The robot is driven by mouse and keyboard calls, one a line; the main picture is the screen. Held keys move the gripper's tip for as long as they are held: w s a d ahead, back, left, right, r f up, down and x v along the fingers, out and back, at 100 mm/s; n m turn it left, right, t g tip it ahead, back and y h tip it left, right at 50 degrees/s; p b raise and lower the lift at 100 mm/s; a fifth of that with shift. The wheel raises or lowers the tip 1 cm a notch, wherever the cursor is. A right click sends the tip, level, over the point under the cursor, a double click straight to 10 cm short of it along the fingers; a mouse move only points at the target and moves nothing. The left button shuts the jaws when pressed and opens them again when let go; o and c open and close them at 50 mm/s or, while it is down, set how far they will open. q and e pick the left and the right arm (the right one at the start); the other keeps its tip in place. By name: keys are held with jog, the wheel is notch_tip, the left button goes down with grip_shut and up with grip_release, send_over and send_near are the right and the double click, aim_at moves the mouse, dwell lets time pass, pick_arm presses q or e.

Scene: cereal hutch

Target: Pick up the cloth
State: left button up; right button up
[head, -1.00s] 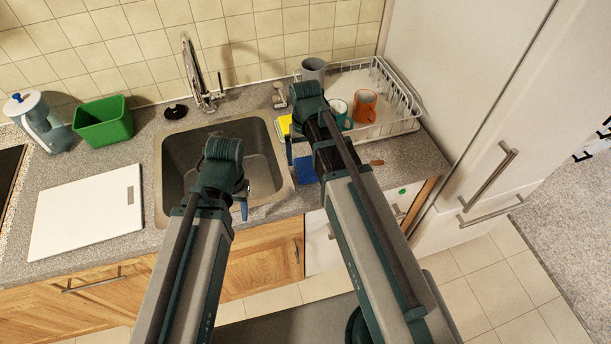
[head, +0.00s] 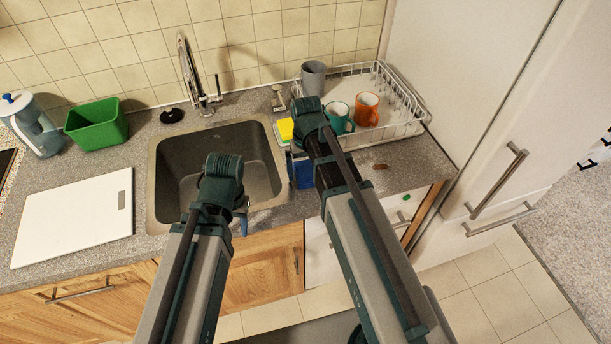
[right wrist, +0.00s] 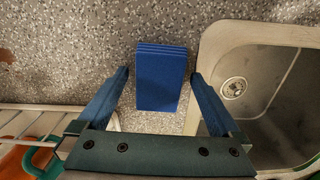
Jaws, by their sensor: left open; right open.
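The cloth (right wrist: 160,72) is a blue, folded, layered rectangle lying on the speckled counter. In the right wrist view it lies between the two blue fingers of my right gripper (right wrist: 159,77), with a gap on each side. In the head view the cloth (head: 303,176) shows partly, beside the sink's right edge, with my right gripper (head: 300,157) over it and hiding part of it. My right gripper is open and holds nothing. My left gripper (head: 242,216) is open and empty near the sink's front edge; its fingers are mostly hidden.
The sink (head: 268,198) is left of the cloth. A wire dish rack (head: 412,112) with an orange mug (head: 367,108), a teal-and-white mug (head: 338,115) and a grey cup (head: 313,76) stands behind right. A yellow sponge (head: 285,129) lies near. A white board (head: 75,220) lies left.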

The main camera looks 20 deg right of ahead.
jog(key=c, duration=1.2)
jog(key=shift+c, duration=0.2)
jog(key=shift+r, duration=0.15)
